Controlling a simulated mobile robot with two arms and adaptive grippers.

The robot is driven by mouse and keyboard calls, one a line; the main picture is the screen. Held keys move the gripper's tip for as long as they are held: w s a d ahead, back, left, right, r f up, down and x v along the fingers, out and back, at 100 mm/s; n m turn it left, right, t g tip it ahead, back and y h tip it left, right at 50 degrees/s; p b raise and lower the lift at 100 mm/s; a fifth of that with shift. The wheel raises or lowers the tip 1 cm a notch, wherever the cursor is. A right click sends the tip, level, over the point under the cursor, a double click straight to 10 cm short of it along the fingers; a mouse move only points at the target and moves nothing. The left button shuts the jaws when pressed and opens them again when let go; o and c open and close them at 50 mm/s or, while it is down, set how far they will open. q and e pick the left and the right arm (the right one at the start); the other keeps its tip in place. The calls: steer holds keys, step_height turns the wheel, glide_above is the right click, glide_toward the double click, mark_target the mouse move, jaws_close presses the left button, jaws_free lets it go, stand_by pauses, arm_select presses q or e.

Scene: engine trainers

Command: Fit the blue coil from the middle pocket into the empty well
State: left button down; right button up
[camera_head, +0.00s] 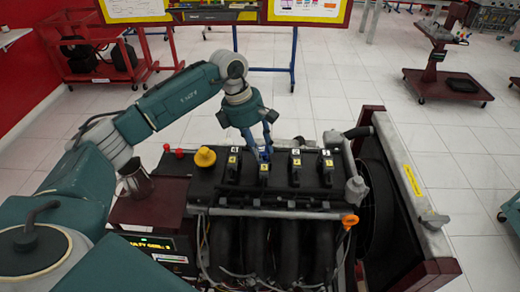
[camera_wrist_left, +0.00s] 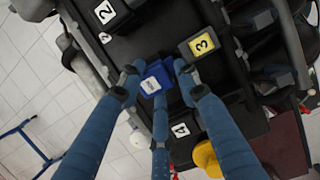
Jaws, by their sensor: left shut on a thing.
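The blue coil (camera_wrist_left: 158,84) with a white label sits between the fingers of my left gripper (camera_wrist_left: 155,72) in the wrist view. In the head view the left gripper (camera_head: 266,145) points down at the top of the engine (camera_head: 215,176), over the row of numbered black coils. The gripper is shut on the blue coil, above or at the black cover; I cannot tell whether the coil touches it. The well under it is hidden. Labels 2 (camera_wrist_left: 104,12), 3 (camera_wrist_left: 202,44) and 4 (camera_wrist_left: 181,130) show around it. My right gripper is not in view.
The radiator frame (camera_head: 405,185) borders the right side.

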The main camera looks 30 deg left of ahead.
arm_select(q)
steer(key=shift+s+a+f, duration=0.1)
steer(key=shift+a+f, duration=0.1)
steer(key=c, duration=1.2)
jaws_free()
steer(key=shift+o, duration=0.2)
steer(key=shift+a, duration=0.2)
steer(key=o, duration=0.4)
steer(key=shift+d, duration=0.15)
steer(key=shift+c, duration=0.2)
steer(key=shift+r, duration=0.3)
steer(key=shift+d+r+p, duration=0.2)
steer(key=shift+r+p, duration=0.5)
steer(key=shift+r, duration=0.3)
steer(key=shift+a+r, duration=0.15)
steer(key=shift+r, duration=0.15)
